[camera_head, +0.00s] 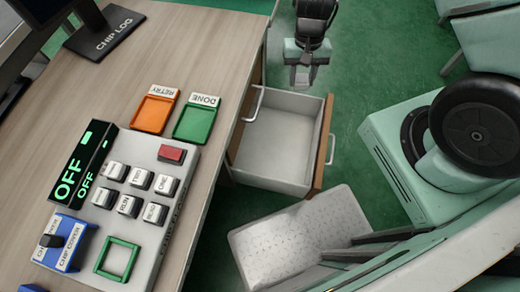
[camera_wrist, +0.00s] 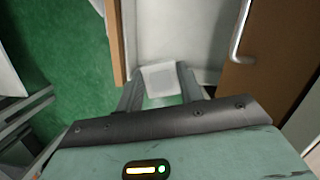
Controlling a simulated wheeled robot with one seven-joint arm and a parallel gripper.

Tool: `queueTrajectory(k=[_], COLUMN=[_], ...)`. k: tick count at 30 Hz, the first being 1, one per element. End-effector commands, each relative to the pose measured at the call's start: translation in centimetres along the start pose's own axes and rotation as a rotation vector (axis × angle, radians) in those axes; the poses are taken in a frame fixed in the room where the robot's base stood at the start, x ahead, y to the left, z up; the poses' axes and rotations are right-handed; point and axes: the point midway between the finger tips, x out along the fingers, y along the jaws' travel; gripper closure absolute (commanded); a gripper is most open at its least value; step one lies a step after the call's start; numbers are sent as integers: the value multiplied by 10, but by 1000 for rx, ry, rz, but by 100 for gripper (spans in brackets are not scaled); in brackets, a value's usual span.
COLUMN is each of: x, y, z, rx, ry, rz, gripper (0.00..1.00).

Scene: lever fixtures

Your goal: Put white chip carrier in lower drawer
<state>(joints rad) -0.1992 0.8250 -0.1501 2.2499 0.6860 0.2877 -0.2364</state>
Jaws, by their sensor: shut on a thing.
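My gripper (camera_wrist: 162,88) is shut on the white chip carrier (camera_wrist: 161,79), a small pale square between its two fingers in the wrist view. In the head view my gripper (camera_head: 301,75) is at the far end of the open lower drawer (camera_head: 322,140); the carrier cannot be made out there. The drawer is pulled out of the desk, with white inner walls and a wooden front, and its visible inside looks empty. In the wrist view the pale drawer inside (camera_wrist: 180,30) lies behind the carrier; their height gap cannot be told.
A closed upper drawer's handle (camera_wrist: 240,32) sticks out beside the opening. On the desk (camera_head: 200,60) are an orange RETRY tray (camera_head: 153,114), a green DONE tray (camera_head: 195,122) and a control panel with an OFF display (camera_head: 75,165). Green floor surrounds the drawer.

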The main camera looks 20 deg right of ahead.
Motion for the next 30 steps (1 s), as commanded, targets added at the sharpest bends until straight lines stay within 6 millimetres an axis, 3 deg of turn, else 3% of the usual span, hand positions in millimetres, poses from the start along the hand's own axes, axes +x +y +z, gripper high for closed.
queueTrajectory(k=[1,9,20,30], x=[31,100,136,216], y=[-1,-9,-13,-12], z=[0,14,22,10], rx=[29,182,269,271], ry=[-16,-91,-132,-135], rz=[-6,-40,-64,-64], gripper=[88,88,88,88])
